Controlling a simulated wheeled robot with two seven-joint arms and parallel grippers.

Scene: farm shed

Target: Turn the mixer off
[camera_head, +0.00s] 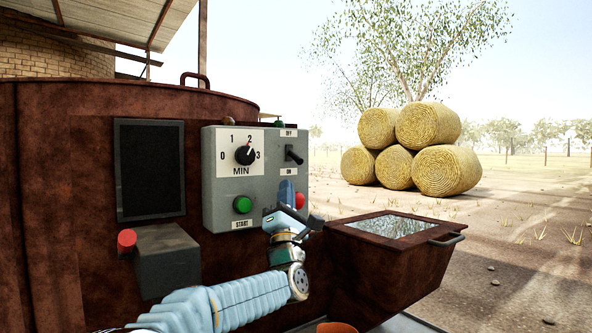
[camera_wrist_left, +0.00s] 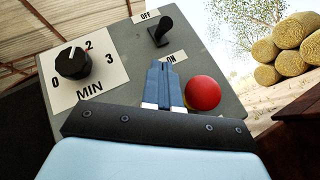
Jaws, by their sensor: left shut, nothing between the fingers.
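The mixer's grey control box (camera_head: 256,180) is on the rusty brown drum (camera_head: 60,200). At its upper right is a black toggle switch (camera_head: 294,155), with OFF above and ON below. In the head view its lever slants down and right. It shows whole in the wrist view (camera_wrist_left: 161,30). My left gripper (camera_head: 287,188) is shut and empty, its blue fingertips (camera_wrist_left: 163,68) below the switch by the ON label. Just right of the fingers is a red button (camera_wrist_left: 202,93), also in the head view (camera_head: 300,200); contact is unclear. The right gripper is out of view.
A MIN dial (camera_head: 245,155) points near 2, above a green START button (camera_head: 242,204). A red knob (camera_head: 127,238) juts out at left. A rusty chute (camera_head: 350,240) stands to the right. Open space lies before the hay bales (camera_head: 412,150).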

